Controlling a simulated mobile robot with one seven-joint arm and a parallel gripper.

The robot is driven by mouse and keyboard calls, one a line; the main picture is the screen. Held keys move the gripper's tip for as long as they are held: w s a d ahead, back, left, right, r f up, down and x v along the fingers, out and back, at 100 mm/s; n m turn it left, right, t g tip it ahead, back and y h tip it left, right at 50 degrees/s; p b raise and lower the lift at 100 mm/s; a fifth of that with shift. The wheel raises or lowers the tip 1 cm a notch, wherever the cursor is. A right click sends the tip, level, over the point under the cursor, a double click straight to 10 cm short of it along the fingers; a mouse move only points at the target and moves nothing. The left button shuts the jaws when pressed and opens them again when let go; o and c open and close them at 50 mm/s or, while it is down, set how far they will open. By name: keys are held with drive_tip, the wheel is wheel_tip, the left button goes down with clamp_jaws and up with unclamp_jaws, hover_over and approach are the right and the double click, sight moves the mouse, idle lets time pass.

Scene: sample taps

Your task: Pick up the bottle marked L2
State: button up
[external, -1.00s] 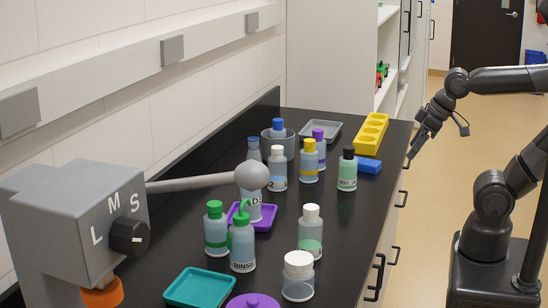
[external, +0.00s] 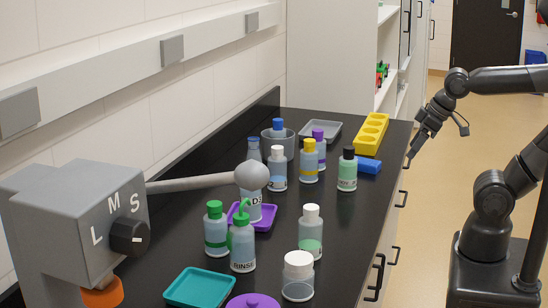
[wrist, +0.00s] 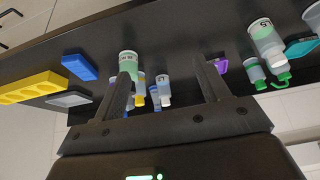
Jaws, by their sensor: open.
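Several small capped bottles stand on the black counter (external: 345,225). A white-capped bottle (external: 277,170) with a blue-toned body stands mid-counter, left of a yellow-capped bottle (external: 309,163). In the wrist view, which looks upside down, a white-capped bottle (wrist: 163,90) shows between the fingers at a distance; its small mark starts with L, but I cannot read the second character surely. The other labels are mostly too small to read. My gripper (external: 412,148) is off the counter's right edge, apart from all bottles. Its two fingers stand apart and empty in the wrist view (wrist: 163,72).
A black-capped bottle (external: 347,171) stands near the right edge, by a blue block (external: 368,167) and yellow rack (external: 371,133). A grey dial box (external: 75,215) with a ball-ended arm (external: 252,175) reaches over the left side. A green rinse bottle (external: 242,247) stands in front.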

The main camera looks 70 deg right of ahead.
drive_tip(key=shift+c, duration=0.9)
drive_tip(key=w+a+t+y, duration=0.2)
drive_tip(key=w+a+t, duration=0.15)
drive_tip(key=w, duration=0.95)
drive_tip(key=m+t+h, duration=0.6)
drive_tip(key=m+h, duration=0.1)
drive_tip(key=h, duration=0.5)
approach(274, 148)
drive_tip(key=d+f, duration=0.1)
drive_tip(key=x, duration=1.1)
drive_tip(key=shift+d+r, duration=0.1)
drive_tip(key=shift+d, duration=0.15)
